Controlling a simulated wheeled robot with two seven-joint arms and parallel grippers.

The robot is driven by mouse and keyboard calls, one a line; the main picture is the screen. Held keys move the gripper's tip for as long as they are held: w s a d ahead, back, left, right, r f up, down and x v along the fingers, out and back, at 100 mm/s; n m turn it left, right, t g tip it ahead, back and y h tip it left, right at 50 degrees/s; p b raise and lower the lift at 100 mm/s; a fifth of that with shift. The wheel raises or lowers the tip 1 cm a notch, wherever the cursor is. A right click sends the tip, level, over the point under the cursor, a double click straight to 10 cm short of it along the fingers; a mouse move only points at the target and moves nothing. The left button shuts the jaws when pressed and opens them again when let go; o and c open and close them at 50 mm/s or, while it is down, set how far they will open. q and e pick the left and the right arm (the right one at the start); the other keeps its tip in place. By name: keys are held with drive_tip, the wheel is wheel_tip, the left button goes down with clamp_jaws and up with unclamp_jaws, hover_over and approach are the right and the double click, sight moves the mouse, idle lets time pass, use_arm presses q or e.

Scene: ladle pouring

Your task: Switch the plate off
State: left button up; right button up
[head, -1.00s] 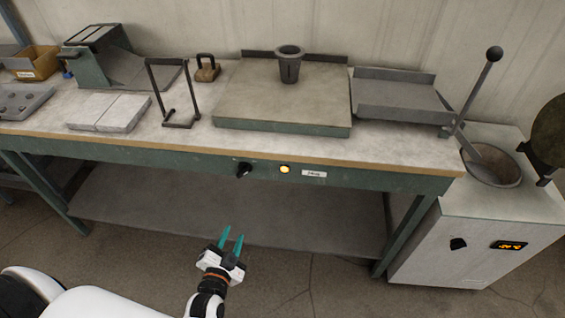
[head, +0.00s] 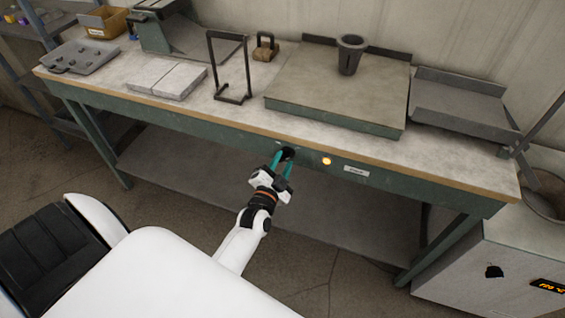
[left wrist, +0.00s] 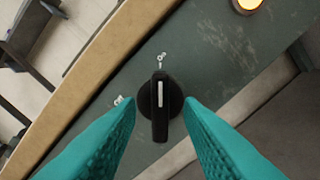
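The plate (head: 340,85) is a wide flat slab on the bench, with a dark tapered cup (head: 349,55) standing on it. Its black knob (head: 288,152) is on the green front rail; in the left wrist view the knob (left wrist: 160,106) has a white line pointing up at a small white mark. Another small mark sits to its left. An orange lamp (head: 327,161) glows right of the knob. My left gripper (head: 283,157) is open, its teal fingertips (left wrist: 160,101) on either side of the knob with narrow gaps showing. My right gripper is not in view.
The bench edge (head: 220,115) overhangs just above the rail. A wire stand (head: 230,70), pale blocks (head: 167,78) and a grey tray (head: 460,100) are on the bench. A white furnace cabinet (head: 460,270) stands at the right. The lower shelf (head: 200,165) looks bare.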

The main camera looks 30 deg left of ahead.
use_arm(q)
drive_tip(key=shift+w, duration=0.25)
clamp_jaws()
